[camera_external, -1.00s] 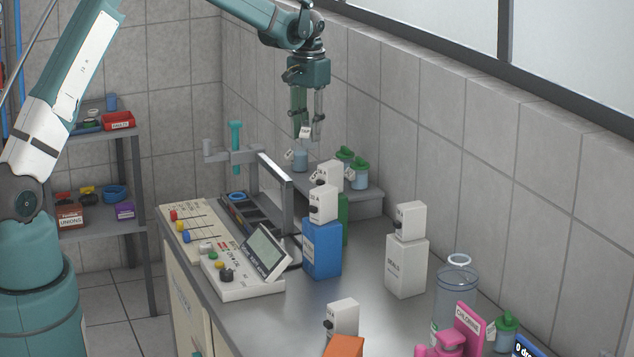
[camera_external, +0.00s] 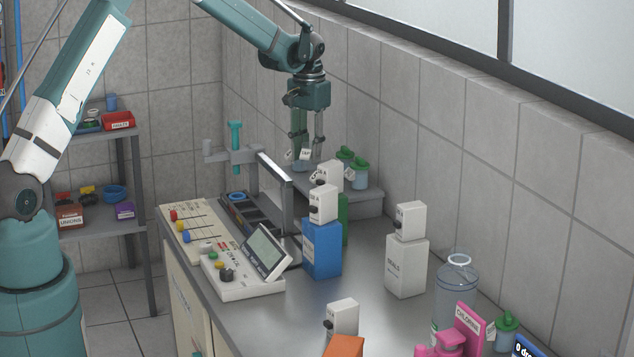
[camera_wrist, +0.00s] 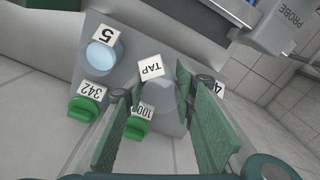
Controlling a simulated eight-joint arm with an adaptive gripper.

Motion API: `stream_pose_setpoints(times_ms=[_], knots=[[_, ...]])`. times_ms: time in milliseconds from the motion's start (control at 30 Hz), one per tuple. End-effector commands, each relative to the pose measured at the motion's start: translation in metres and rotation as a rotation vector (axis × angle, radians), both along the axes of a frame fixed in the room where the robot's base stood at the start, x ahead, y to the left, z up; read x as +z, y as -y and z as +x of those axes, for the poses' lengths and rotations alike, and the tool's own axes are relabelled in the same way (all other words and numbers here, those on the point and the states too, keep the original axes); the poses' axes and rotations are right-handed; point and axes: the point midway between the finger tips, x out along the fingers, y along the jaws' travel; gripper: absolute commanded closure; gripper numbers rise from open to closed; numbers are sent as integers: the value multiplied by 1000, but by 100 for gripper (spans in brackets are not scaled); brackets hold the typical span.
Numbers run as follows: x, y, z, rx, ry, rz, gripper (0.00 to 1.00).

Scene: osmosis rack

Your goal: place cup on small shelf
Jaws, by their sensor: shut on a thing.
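My gripper (camera_external: 309,147) points straight down over the small grey shelf (camera_external: 366,205) at the back of the bench. In the wrist view its two green-padded fingers (camera_wrist: 160,112) are shut on a clear cup (camera_wrist: 168,98) with a white TAP tag (camera_wrist: 151,68). The tag (camera_external: 305,154) also shows between the fingertips in the external view. The held cup is low, close to the shelf top (camera_wrist: 122,32); I cannot tell whether it touches. Another cup (camera_wrist: 103,56), with pale blue contents and a "5" tag, stands beside it.
Two green-lidded cups (camera_external: 360,175) stand on the shelf to the right of my gripper; their tagged lids (camera_wrist: 83,110) are close to the fingers. A teal-topped probe stand (camera_external: 236,150) is on the left. White and blue boxes (camera_external: 322,248) stand in front.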

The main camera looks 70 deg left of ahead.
Motion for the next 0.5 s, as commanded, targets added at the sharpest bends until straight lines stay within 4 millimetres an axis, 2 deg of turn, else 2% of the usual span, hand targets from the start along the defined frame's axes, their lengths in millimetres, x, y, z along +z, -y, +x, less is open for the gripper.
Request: stream_pose_setpoints(times_ms=[267,500], knots=[[-4,0,0,0,0,0,82],[-27,0,0,0,0,0,82]])
